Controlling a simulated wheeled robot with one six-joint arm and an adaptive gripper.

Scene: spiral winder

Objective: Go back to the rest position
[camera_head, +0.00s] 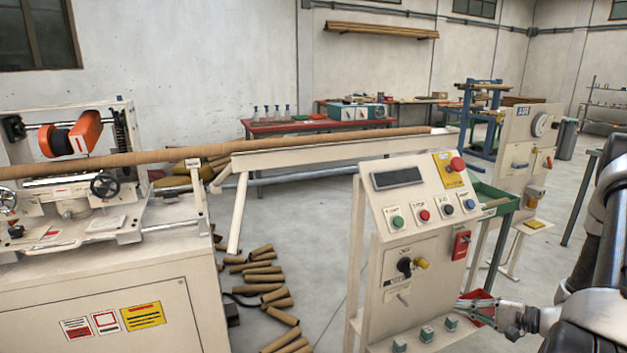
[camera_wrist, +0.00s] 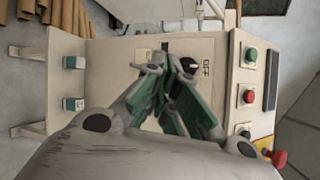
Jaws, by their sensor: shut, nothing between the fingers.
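My gripper (camera_head: 478,306) is at the lower right of the head view, in front of the lower part of the control panel (camera_head: 375,223). Its fingers are closed together and hold nothing. In the wrist view my gripper (camera_wrist: 168,75) points at the panel face (camera_wrist: 115,60), which appears turned on its side. The panel carries a green button (camera_head: 397,222), a red button (camera_head: 425,215), a black selector knob (camera_head: 404,266) and a red emergency stop (camera_head: 457,164). Whether the fingertips touch the panel cannot be told.
A winding machine (camera_head: 100,250) stands at left, with a long brown tube (camera_head: 270,145) running from it along a white support rail (camera_head: 330,152). Several cut tubes (camera_head: 262,275) lie on the floor. A second panel stand (camera_head: 520,155) is behind at right. Open floor (camera_head: 325,220) shows between machine and panel.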

